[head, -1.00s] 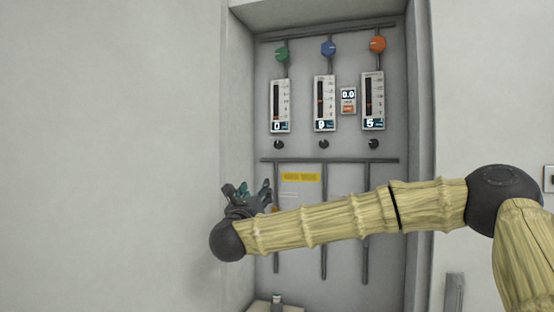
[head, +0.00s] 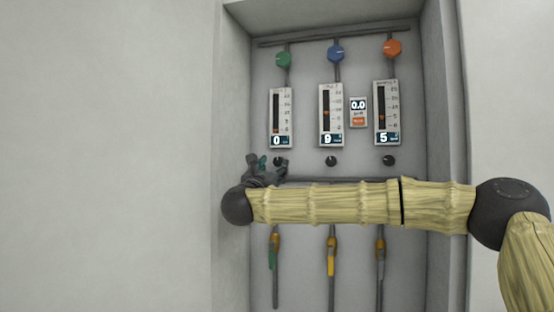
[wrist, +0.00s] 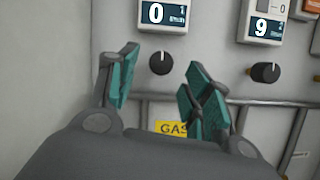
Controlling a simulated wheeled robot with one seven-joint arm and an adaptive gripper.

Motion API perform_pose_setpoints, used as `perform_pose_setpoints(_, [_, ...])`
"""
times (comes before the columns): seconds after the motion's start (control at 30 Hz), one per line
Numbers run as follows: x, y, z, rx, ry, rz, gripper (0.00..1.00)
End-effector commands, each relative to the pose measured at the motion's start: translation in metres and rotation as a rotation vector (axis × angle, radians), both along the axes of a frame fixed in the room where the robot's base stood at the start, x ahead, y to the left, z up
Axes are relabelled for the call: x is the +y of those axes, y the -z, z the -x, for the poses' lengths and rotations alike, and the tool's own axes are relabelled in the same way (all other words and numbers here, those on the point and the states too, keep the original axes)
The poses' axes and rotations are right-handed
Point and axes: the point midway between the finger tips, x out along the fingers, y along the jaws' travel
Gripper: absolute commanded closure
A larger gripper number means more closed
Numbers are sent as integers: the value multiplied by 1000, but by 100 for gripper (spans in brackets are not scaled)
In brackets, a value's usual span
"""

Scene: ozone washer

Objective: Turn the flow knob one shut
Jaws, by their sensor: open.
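Three small black flow knobs sit in a row under three flow meters. The left knob (head: 278,161) is under the meter reading 0 (head: 281,118); in the wrist view this knob (wrist: 161,63) has a white mark pointing up and lies between and beyond my fingers. The middle knob (head: 331,161) is under the meter reading 9 (head: 331,115) and also shows in the wrist view (wrist: 265,72). The right knob (head: 388,160) is under the meter reading 5 (head: 387,112). My gripper (head: 267,163) is open and empty, just below and left of the left knob; its teal fingertips (wrist: 158,70) are spread apart.
Green (head: 283,60), blue (head: 336,54) and orange (head: 393,48) knobs sit above the meters. A small 0.0 display (head: 358,112) is between two meters. Pipes with colored lever valves (head: 331,255) run below my arm. The recess's left wall (head: 232,110) is close to my gripper.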

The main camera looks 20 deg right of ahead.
Motion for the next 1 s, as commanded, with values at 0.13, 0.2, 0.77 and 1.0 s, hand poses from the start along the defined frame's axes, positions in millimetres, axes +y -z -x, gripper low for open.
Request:
perform_pose_setpoints(0.13, [-13, -12, -17, 0, 2, 0, 50])
perform_pose_setpoints(0.2, [-17, -15, -24, 1, 1, 0, 50])
perform_pose_setpoints(0.77, [-26, -19, -38, -1, -2, 1, 50])
perform_pose_setpoints(1.0, [-26, -19, -38, 0, -2, 1, 94])
